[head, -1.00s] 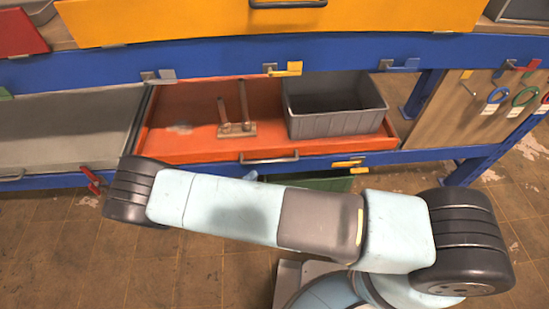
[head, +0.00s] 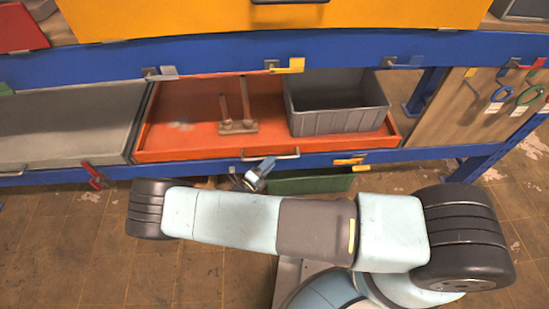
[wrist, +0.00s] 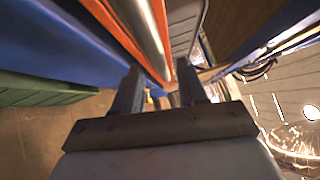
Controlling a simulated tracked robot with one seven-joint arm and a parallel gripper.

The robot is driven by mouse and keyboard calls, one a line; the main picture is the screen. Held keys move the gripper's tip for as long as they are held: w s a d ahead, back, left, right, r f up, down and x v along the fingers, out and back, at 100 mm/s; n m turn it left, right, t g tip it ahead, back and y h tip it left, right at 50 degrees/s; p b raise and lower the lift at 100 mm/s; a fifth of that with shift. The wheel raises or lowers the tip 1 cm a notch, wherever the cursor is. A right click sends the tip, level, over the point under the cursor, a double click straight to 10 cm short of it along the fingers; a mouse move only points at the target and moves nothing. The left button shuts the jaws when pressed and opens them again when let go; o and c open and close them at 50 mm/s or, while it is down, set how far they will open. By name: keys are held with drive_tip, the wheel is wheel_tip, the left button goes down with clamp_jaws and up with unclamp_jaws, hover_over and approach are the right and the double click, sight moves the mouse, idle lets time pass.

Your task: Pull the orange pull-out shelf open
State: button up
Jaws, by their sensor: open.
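The orange pull-out shelf (head: 190,145) sits in the lower level of the blue rack, carrying a grey bin and a small stand with two upright posts. Its metal bar handle (head: 270,154) is on the middle of the front edge. My gripper (head: 262,168) is just below and in front of that handle, partly hidden behind my arm. In the wrist view my gripper (wrist: 160,82) is open, and the silver handle bar (wrist: 143,30) runs ahead of the gap between the fingers. I cannot tell whether the bar lies between the fingertips.
A grey shelf (head: 60,125) adjoins on the left, with a red latch (head: 94,175) below. A yellow latch (head: 351,162) is right of the handle. A green panel (head: 310,184) is underneath. A board with hanging tools (head: 480,110) stands at right. The floor in front is clear.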

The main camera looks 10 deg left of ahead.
drive_tip(key=shift+x, duration=1.85)
clamp_jaws()
